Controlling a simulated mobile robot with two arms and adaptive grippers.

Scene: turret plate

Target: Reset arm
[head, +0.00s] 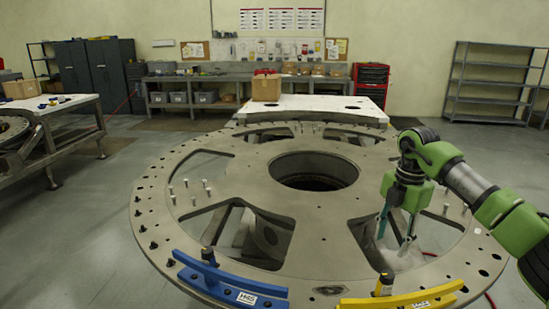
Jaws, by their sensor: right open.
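My right arm comes in from the right edge, green and grey. Its gripper (395,236) points down over the right part of the large round turret plate (318,222), in front of a cut-out. Its two fingers are apart, with nothing seen between them. I cannot tell exactly how high the fingertips are relative to the plate. My left gripper is not in view.
A blue tool marked H45 (232,283) and a yellow tool (405,300) lie along the plate's near rim. Several upright pins stand on the plate. A cardboard box (266,87) sits on a white table behind.

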